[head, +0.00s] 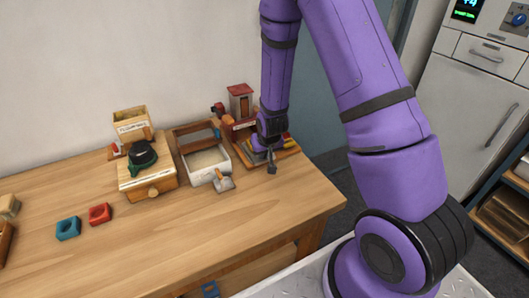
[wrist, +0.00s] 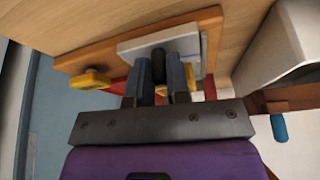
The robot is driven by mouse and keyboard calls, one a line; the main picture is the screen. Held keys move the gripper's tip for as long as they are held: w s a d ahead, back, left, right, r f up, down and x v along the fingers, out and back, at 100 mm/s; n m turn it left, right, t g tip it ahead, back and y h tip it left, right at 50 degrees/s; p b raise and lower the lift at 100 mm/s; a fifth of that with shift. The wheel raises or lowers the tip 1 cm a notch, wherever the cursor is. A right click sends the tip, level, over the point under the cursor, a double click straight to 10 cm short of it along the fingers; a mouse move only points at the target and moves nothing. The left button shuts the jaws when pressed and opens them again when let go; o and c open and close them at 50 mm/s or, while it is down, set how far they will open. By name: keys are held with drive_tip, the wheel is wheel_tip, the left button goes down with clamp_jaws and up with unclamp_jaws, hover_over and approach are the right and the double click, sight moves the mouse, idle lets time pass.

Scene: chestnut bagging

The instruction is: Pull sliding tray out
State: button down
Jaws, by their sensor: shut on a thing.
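The sliding tray shows in the wrist view as a pale grey-white piece (wrist: 135,47) on an orange-brown wooden base (wrist: 205,22). A dark upright handle (wrist: 158,66) stands at its middle. My gripper (wrist: 160,80) has its two fingers on either side of this handle and is shut on it. In the head view my gripper (head: 271,163) is low at the front of the wooden station (head: 290,152) with the red tower (head: 241,101). My arm and gripper hide much of the tray there, so how far it is out is unclear.
A white bin (head: 208,160) with a small scoop (head: 223,182) stands just left of the station. Further left are a wooden box with a green-black top (head: 142,157), a red block (head: 100,214) and a blue block (head: 68,228). The table front is clear.

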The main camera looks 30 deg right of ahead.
drive_tip(key=shift+s, duration=0.2)
drive_tip(key=c, duration=1.1)
unclamp_jaws()
drive_tip(key=shift+r, duration=0.1)
drive_tip(key=v, duration=1)
drive_tip(key=shift+r, duration=0.3)
drive_tip(key=shift+s, duration=0.15)
